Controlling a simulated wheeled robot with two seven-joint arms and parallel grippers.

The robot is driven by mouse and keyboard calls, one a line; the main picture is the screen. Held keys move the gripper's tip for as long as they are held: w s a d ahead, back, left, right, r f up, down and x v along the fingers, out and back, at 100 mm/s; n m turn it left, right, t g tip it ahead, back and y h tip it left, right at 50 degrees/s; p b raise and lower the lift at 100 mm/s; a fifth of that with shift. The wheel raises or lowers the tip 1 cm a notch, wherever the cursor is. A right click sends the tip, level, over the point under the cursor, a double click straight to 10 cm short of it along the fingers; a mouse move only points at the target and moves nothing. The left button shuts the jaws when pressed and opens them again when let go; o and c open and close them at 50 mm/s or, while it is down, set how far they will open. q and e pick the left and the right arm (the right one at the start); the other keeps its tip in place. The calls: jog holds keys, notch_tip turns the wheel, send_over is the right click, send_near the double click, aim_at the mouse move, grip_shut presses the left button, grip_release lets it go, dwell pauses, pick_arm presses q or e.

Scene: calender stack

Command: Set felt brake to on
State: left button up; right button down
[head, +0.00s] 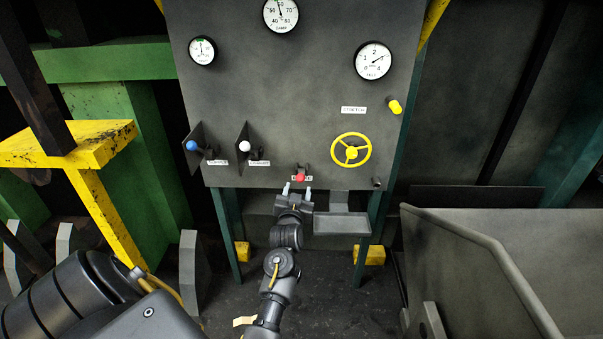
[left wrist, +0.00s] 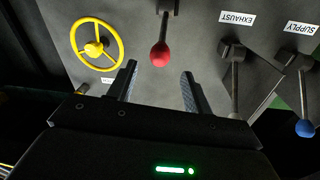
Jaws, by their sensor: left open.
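A lever with a red knob (head: 300,177) sits low at the middle of the grey panel (head: 270,110). A label beside it is partly covered and I cannot read it, so I cannot confirm that it is the felt brake. My left gripper (head: 297,190) is open and empty just below the knob. In the left wrist view the red knob (left wrist: 160,54) shows just beyond the open left fingertips (left wrist: 158,71), roughly between them, and its lever runs up to the panel. I see no contact. My right gripper is not in view.
A blue-knobbed lever (head: 191,145) and a white-knobbed lever (head: 244,146) stand left of the red knob. A yellow handwheel (head: 351,150) and a yellow knob (head: 395,106) are to its right. A small grey tray (head: 341,224) hangs below the panel, close right of my gripper.

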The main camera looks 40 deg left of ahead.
aim_at(301, 174)
pick_arm(q)
jog(key=p+x, duration=0.1)
jog(key=x, duration=0.8)
jog(key=shift+w+a+p, duration=0.15)
jog(key=shift+w+p, duration=0.15)
jog(key=shift+w, duration=0.05)
grip_shut()
